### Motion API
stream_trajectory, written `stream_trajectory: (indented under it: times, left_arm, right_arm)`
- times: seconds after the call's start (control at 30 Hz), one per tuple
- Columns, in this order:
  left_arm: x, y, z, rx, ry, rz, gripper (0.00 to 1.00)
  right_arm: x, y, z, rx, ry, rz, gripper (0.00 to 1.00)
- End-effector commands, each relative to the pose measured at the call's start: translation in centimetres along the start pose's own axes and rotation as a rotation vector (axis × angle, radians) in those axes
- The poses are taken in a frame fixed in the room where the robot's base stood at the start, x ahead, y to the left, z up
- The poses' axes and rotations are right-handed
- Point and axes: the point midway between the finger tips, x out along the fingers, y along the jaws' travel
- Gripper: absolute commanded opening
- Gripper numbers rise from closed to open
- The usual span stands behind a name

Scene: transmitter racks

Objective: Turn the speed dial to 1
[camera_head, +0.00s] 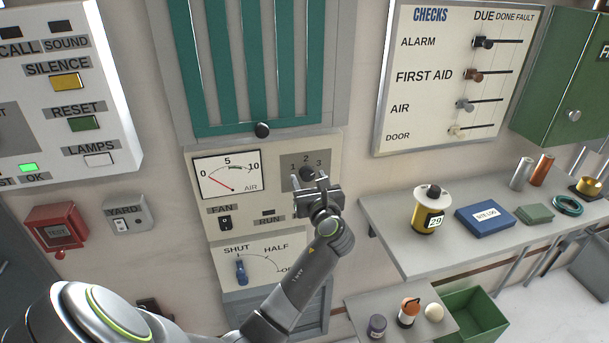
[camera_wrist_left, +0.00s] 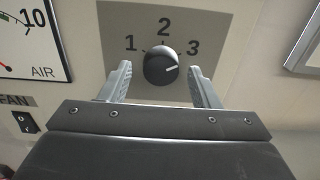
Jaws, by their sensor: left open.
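The speed dial (camera_wrist_left: 161,64) is a round black knob on a grey plate marked 1, 2 and 3. In the left wrist view, the open fingers of my left gripper (camera_wrist_left: 160,72) stand left and right of the dial with gaps on both sides. Contact is not visible. My right gripper is not in view.
Left of the dial is the air gauge (camera_head: 228,175); below are the fan switch (camera_head: 225,222) and the shut/half lever (camera_head: 241,270). A black knob (camera_head: 262,130) sticks out above. A shelf (camera_head: 400,240) with a yellow canister (camera_head: 430,213) stands at right.

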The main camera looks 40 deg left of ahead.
Motion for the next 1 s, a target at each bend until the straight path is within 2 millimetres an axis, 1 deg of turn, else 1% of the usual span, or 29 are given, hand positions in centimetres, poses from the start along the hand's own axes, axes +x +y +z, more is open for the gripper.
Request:
stream_trajectory:
  times: [0.1,0.37,0.47,0.7,1.0]
  left_arm:
    - [-0.13,-0.05,0.0,0.0,0.0,0.001,0.56]
    - [-0.14,-0.05,0.04,0.0,0.0,0.001,0.56]
    - [-0.13,-0.05,0.03,0.0,0.0,0.001,0.45]
    - [-0.13,-0.05,0.02,0.0,0.0,0.001,0.13]
    - [-0.12,-0.06,-0.01,-0.035,0.0,0.001,0.12]
  right_arm:
    - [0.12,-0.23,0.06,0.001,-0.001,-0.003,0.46]
    - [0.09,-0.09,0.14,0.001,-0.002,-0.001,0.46]
    - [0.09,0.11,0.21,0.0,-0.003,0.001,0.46]
    - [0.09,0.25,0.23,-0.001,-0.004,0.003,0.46]
    - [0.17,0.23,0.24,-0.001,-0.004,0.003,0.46]
